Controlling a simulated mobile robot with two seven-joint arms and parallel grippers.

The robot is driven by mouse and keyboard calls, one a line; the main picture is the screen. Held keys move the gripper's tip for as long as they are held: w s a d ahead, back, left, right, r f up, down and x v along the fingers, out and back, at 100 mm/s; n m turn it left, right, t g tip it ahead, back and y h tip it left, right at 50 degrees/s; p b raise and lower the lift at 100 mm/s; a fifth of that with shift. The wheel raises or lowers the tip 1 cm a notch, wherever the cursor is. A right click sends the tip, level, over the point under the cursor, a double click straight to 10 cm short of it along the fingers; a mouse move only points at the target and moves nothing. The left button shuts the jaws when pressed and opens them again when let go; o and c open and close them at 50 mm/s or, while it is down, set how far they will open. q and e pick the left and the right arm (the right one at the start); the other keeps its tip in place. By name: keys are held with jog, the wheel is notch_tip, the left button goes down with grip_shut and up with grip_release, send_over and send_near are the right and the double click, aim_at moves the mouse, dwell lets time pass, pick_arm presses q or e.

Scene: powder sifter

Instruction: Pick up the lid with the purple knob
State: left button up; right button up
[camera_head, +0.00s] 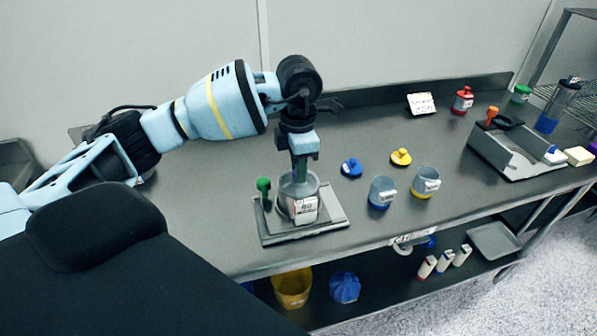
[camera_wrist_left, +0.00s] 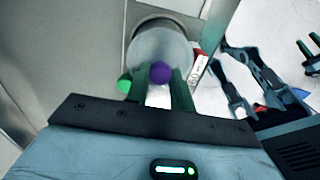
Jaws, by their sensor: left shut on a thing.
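My left gripper (camera_head: 299,165) points down over a metal pot (camera_head: 298,210) with a white label. The pot stands on a flat grey plate (camera_head: 335,220) on the bench. In the left wrist view, my left gripper (camera_wrist_left: 160,82) has its two green fingers closed around the purple knob (camera_wrist_left: 160,71). The round, pale lid (camera_wrist_left: 160,45) shows around and beyond the knob. In the head view the fingers mostly hide the knob, and I cannot tell whether the lid touches the pot's rim.
A green-knobbed thing (camera_head: 263,187) stands close left of the pot. Blue (camera_head: 351,168) and yellow (camera_head: 401,157) lids lie to the right, near two labelled cups (camera_head: 382,192) (camera_head: 425,182). A grey device (camera_head: 515,150) stands farther right.

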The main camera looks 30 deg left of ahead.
pick_arm(q)
jog(key=shift+r, duration=0.5)
jog(key=shift+s+d+r, duration=0.15)
jog(key=shift+d+r, duration=0.1)
jog(key=shift+r, duration=0.35)
jog(key=shift+s+d+r, duration=0.1)
jog(key=shift+d+r, duration=0.15)
jog(key=shift+r, duration=0.35)
jog(key=s+d+r, duration=0.1)
jog(key=s+d, duration=0.8)
jog(key=d, duration=0.3)
jog(key=shift+r+b, duration=0.25)
jog(key=shift+b, duration=0.05)
